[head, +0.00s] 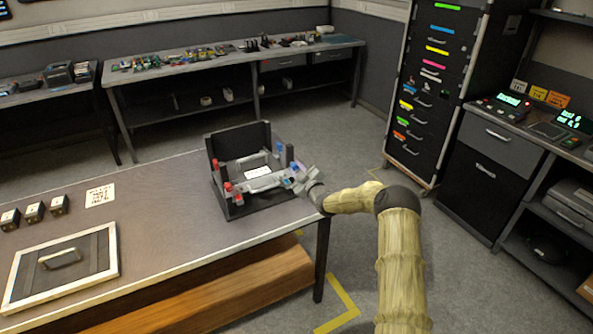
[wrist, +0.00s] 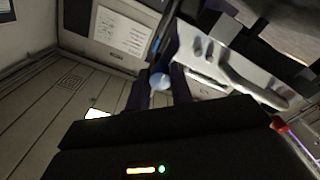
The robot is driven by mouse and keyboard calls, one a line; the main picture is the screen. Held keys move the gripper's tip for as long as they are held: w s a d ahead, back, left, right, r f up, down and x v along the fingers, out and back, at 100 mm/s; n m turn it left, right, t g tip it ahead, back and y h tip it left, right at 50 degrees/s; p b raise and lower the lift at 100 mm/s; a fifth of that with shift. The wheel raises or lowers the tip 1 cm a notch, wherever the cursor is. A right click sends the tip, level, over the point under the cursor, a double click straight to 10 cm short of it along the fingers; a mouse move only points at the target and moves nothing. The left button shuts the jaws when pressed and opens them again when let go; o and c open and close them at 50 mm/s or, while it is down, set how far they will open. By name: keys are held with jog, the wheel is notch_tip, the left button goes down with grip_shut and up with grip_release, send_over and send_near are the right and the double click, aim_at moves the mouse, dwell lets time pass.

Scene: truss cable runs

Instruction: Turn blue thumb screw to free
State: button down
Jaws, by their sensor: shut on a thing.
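A dark fixture (head: 238,141) stands on the near table and holds a grey metal truss piece (head: 262,184). Red parts (head: 229,188) show at its left side and blue parts (head: 279,148) at its right. My gripper (head: 298,176) reaches the fixture's right side from the right. In the wrist view, my gripper (wrist: 160,84) has its two dark fingers shut on a rounded pale blue knob, the blue thumb screw (wrist: 160,80). Most of the screw is hidden between the fingers, and its thread is not visible.
The near table (head: 160,220) also bears a framed panel with a handle (head: 62,262), several small black blocks (head: 34,212) and a paper sign (head: 100,195). A drawer cabinet (head: 425,90) stands behind my arm at right. Open floor lies right of the table.

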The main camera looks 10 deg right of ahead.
jog(key=shift+f+m+b, duration=0.1)
jog(key=shift+m+b, duration=0.2)
jog(key=shift+b, duration=0.25)
jog(key=m+b, duration=0.3)
jog(key=b, duration=0.1)
jog(key=shift+f, duration=0.15)
jog(key=m+b, duration=0.3)
jog(key=m, duration=0.1)
jog(key=shift+m+b, duration=0.3)
jog(key=shift+m, duration=0.1)
jog(key=m+b, duration=0.2)
jog(key=m, duration=0.4)
jog(key=m+b, duration=0.1)
jog(key=m, duration=0.2)
jog(key=shift+a+r+b, duration=0.1)
jog(key=shift+r+b, duration=0.15)
jog(key=shift+b, duration=0.15)
jog(key=shift+m, duration=0.3)
jog(key=c, duration=1.2)
grip_release()
jog(key=shift+c, duration=0.2)
